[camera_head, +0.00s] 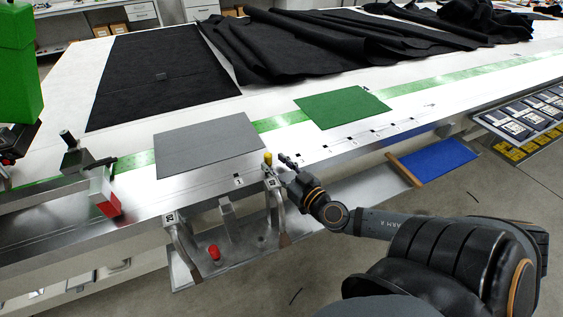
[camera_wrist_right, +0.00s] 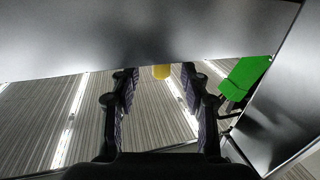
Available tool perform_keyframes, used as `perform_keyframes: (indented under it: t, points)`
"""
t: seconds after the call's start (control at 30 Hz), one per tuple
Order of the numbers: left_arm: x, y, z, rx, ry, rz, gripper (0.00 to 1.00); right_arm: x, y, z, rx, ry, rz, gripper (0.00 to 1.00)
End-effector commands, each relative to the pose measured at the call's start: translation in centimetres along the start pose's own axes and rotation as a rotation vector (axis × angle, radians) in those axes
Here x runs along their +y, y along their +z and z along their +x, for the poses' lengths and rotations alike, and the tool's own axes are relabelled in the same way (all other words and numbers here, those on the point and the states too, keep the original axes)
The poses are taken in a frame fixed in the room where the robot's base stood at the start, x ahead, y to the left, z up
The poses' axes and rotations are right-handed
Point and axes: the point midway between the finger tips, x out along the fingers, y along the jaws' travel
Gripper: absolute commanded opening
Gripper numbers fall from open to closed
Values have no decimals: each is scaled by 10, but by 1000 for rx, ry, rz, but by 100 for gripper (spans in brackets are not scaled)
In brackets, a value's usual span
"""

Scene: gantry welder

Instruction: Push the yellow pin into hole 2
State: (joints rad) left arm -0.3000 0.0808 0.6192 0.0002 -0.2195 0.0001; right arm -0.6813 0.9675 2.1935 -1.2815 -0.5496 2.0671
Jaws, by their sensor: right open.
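The yellow pin (camera_head: 268,158) stands upright at the front edge of the long table, close to a plate that appears to be marked 2 (camera_head: 271,183). In the right wrist view the yellow pin (camera_wrist_right: 161,72) shows between the fingertips, partly cut off by a grey metal surface. My right gripper (camera_head: 285,162) is open just right of the pin. Its two fingers also show in the right wrist view (camera_wrist_right: 158,78), apart with nothing gripped. Hole 2 itself cannot be made out, nor whether the pin sits in a hole. My left gripper is not in view.
A red knob (camera_head: 214,252) sits on the lower metal shelf between two metal levers. A grey sheet (camera_head: 207,146) and a green sheet (camera_head: 342,108) lie on the table. A red and white block (camera_head: 104,196) is at left. Black cloth (camera_head: 320,45) covers the back.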

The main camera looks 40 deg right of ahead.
Motion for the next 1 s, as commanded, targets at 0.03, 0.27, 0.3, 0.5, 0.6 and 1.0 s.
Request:
perform_keyframes:
  t: [0.03,0.27,0.3,0.5,0.6,1.0]
  points:
    - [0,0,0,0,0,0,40,-3,1,-9,-6,-11,-7,46]
    - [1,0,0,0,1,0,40,-1,0,-28,-2,-6,-5,46]
    - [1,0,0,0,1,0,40,-1,0,-30,-1,-5,-3,46]
    - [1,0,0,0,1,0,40,-2,0,-35,3,-6,3,46]
    - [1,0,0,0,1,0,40,-2,-1,-36,4,-5,4,46]
    - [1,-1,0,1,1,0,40,-2,-1,-35,4,-4,3,46]
